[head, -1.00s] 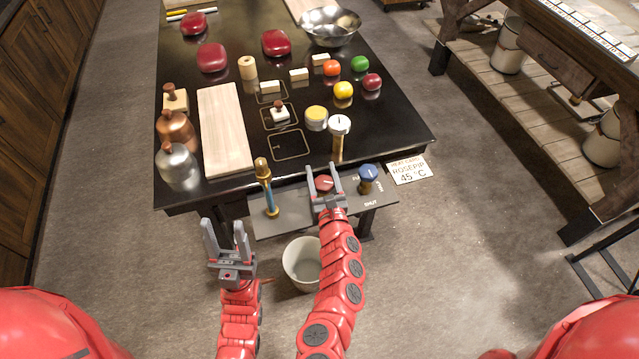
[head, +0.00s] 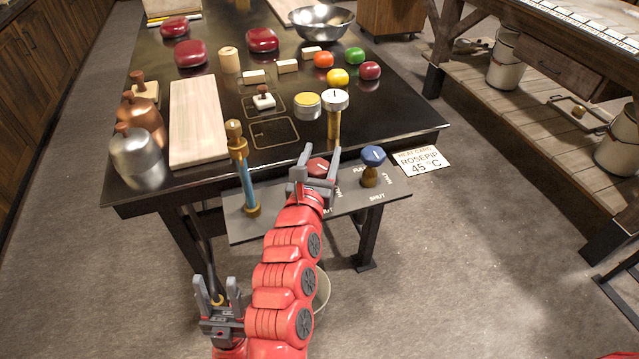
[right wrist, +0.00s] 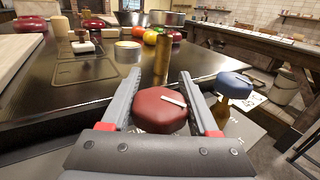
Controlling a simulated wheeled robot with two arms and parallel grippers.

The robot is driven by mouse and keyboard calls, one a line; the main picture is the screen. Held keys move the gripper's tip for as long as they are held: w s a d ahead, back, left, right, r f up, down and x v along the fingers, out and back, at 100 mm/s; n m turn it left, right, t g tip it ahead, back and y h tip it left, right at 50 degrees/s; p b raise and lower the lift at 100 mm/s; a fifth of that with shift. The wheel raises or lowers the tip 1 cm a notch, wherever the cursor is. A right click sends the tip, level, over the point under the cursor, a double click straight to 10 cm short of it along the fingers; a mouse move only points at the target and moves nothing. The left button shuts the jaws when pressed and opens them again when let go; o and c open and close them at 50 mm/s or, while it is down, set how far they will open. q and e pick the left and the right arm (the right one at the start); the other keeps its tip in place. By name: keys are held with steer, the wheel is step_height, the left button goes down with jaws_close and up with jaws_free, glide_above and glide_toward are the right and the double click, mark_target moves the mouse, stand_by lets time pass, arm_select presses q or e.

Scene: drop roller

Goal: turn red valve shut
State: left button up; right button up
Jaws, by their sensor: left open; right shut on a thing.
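The red valve (head: 318,167) sits on the grey panel at the table's front edge. In the right wrist view the red valve (right wrist: 160,109) shows a white pointer mark slanting across its top. My right gripper (head: 320,160) has its fingers on either side of the red knob and is shut on it. In the right wrist view, the fingers of my right gripper (right wrist: 158,90) flank the knob left and right. The valve's stem is hidden by the gripper. My left gripper (head: 217,290) is open and empty, low in front of the panel at the left.
The blue valve (head: 372,155) stands just right of the red one on the grey panel (head: 395,190). A brass-and-blue column (head: 245,180) rises at the panel's left. A pale bucket (head: 321,290) stands on the floor, partly behind my right arm. A heat card (head: 422,160) lies beyond the panel.

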steer(key=shift+s+d+f+m+g+h+b, duration=0.15)
steer(key=shift+m+g+h+b, duration=0.6)
steer(key=shift+b, duration=1.4)
steer(key=shift+s+d+f+m+g+h+b, duration=0.2)
steer(key=shift+m+h+b, duration=0.6)
steer(key=shift+h+b, duration=1.05)
steer(key=shift+d+f+m+g+h+b, duration=0.1)
steer(key=shift+m+g+h+b, duration=0.55)
steer(key=shift+b, duration=1.85)
steer(key=shift+m+h+b, duration=0.35)
steer(key=shift+m+h, duration=0.05)
steer(key=shift+h, duration=0.05)
steer(key=shift+s+d+r+m+g+h+b, duration=0.15)
steer(key=shift+r+m+g+h+b, duration=0.1)
steer(key=shift+m+g+h, duration=0.35)
steer(key=shift+s+d+r+m+g+h+b, duration=0.15)
steer(key=shift+m+g+h+b, duration=0.1)
steer(key=shift+m+g+h, duration=0.35)
steer(key=o, duration=1.4)
steer(key=shift+f, duration=0.1)
